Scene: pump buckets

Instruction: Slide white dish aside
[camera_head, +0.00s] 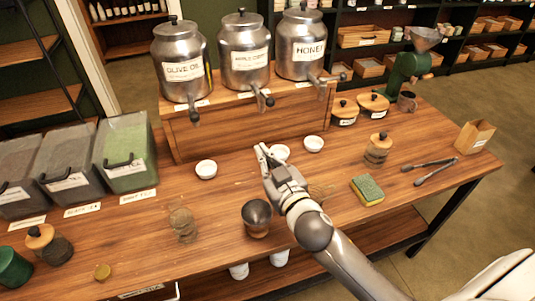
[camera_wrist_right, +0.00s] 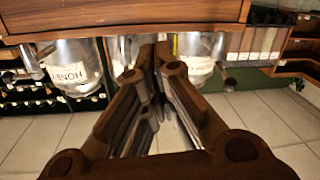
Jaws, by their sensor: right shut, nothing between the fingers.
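Three small white dishes stand on the wooden table in the head view: a left dish (camera_head: 206,170), a middle dish (camera_head: 281,151) and a right dish (camera_head: 313,144). My right gripper (camera_head: 264,154) is shut and empty, with its fingertips just left of the middle dish. The gripper partly covers that dish, and I cannot tell whether they touch. In the right wrist view the gripper's fingers (camera_wrist_right: 152,58) come together at the top centre, and no dish can be made out there. My left gripper is not in view.
Metal dispensers, including the honey one (camera_head: 301,45), stand on a wooden riser (camera_head: 232,131) behind the dishes. A dark cup (camera_head: 257,216), a glass jar (camera_head: 182,222) and a sponge (camera_head: 367,190) stand nearer. Tongs (camera_head: 432,169) lie at the right. Bare table lies around the left dish.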

